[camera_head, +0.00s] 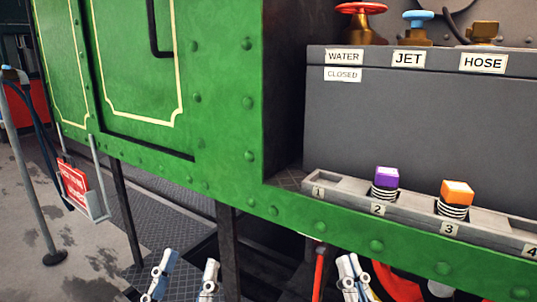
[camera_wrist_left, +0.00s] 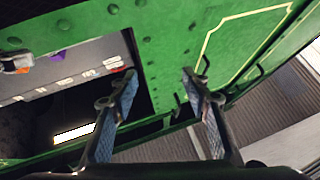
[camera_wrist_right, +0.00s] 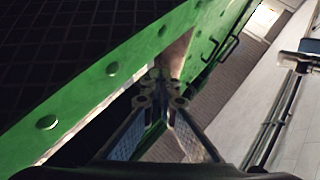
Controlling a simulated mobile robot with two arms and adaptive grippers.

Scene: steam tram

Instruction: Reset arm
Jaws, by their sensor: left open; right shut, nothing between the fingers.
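My left gripper (camera_head: 190,264) is low in the head view, below the green steam tram side (camera_head: 228,120), with its two fingers apart. In the left wrist view the left gripper (camera_wrist_left: 159,82) is open and empty, with the green panel beyond it. My right gripper (camera_head: 350,262) is at the lower middle right of the head view, below the tram's green edge, with its fingers together. In the right wrist view the right gripper's fingertips (camera_wrist_right: 161,78) meet with nothing between them, near the green riveted beam (camera_wrist_right: 112,68).
A numbered tray (camera_head: 325,188) holds a purple-topped piece (camera_head: 386,179) at 2 and an orange-topped piece (camera_head: 457,193) at 3. Behind are WATER, JET and HOSE labels, a red valve (camera_head: 361,9) and a blue valve (camera_head: 418,17). A barrier post (camera_head: 30,160) stands left.

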